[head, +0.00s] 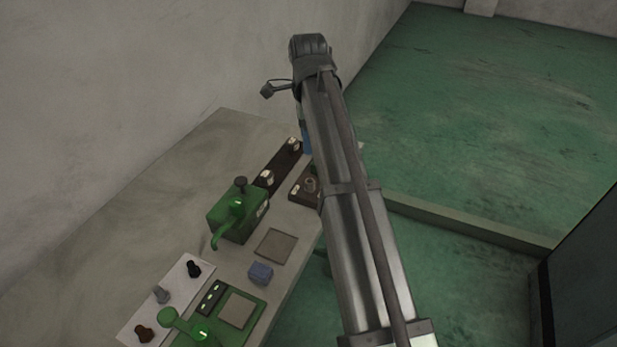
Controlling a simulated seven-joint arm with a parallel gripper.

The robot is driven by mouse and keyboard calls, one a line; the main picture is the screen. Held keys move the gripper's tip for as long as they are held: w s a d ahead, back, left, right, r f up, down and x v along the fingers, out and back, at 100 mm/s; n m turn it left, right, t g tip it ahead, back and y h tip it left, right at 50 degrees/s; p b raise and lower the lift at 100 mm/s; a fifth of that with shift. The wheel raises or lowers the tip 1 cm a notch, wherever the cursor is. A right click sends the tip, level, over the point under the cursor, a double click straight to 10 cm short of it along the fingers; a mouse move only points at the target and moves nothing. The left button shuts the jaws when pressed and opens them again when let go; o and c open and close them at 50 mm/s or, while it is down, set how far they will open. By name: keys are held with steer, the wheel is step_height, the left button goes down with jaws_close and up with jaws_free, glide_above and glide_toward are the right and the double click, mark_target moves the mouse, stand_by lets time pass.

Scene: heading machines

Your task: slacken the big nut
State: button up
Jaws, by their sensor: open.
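A dark bar (280,165) on the bench carries two pale nut-like fittings, one at its near end (266,178) and one at its far end (294,145). A small dark block (302,187) beside it carries a round, nut-like fitting (310,184) and is partly covered by my arm. I cannot tell which of these is the big nut. My gripper (269,89) is at the far end of my arm, beyond and above the bar, apart from the fittings. One bent finger with a dark tip shows; the rest is hidden. It is open and looks empty.
A wall closes the left; green floor (480,110) lies right.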

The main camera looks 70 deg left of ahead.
mark_target(309, 181)
step_height(309, 181, down, 14)
steer(key=shift+r, duration=0.2)
stand_by(0.4)
steer(key=shift+c, duration=0.5)
jaws_close()
